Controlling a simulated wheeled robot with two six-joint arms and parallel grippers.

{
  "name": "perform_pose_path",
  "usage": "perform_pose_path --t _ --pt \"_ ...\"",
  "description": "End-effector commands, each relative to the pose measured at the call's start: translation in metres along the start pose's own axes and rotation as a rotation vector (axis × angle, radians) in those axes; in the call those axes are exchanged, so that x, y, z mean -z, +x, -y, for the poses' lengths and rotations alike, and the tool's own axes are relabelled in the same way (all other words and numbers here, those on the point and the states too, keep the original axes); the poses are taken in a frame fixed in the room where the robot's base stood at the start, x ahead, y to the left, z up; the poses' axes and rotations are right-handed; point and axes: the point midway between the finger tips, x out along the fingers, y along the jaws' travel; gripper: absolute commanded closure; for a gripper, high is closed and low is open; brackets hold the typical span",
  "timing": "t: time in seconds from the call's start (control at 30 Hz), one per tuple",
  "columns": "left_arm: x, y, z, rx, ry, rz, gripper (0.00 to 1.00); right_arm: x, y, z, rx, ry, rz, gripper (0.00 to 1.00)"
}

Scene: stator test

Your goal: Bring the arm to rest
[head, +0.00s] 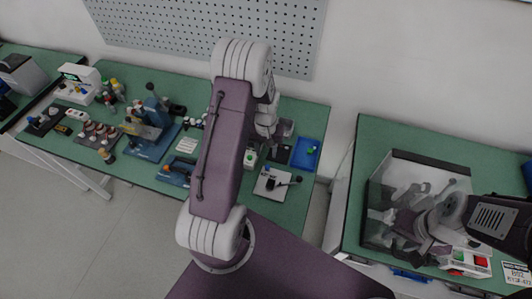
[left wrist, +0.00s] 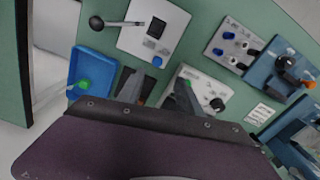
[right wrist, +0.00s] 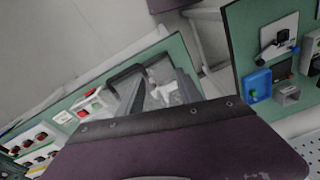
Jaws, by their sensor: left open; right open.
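My left gripper (head: 270,127) is partly hidden behind my left arm in the head view. It hangs over the right end of the left bench. In the left wrist view its two fingers (left wrist: 158,92) stand apart with nothing between them, above a grey-white device (left wrist: 200,88) and a dark block. My right gripper (head: 396,220) is over the clear-walled box (head: 430,160) on the right bench. In the right wrist view its fingers (right wrist: 157,90) are apart. Grey and white shapes show between them inside the box, and I cannot tell what they are.
A blue tray (head: 305,153) with a green part and a white lever box (head: 275,185) lie near my left gripper. A blue press (head: 150,130) and several devices fill the left bench. A red-and-green button box (head: 465,261) stands by the clear-walled box. A floor gap separates the benches.

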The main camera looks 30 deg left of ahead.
Motion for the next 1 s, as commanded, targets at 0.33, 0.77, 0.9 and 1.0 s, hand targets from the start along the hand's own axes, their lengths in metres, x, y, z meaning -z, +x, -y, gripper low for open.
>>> perform_pose_path --t 0.33,0.77,0.9,1.0 --pt "0.002 0.0 -0.006 -0.002 0.015 -0.009 0.58 0.0 0.003 0.0 0.0 0.0 0.0 0.58" --pt "-0.119 -0.096 -0.06 -0.064 0.369 -0.17 0.58 -0.003 0.032 -0.001 0.0 0.0 0.0 0.58" --pt "-0.153 -0.084 -0.042 -0.043 0.411 -0.101 0.58 -0.003 0.03 -0.001 0.0 0.0 0.0 0.58" --pt "-0.156 -0.083 -0.041 -0.04 0.439 -0.095 0.58 -0.003 0.029 -0.001 0.0 0.0 0.0 0.58"
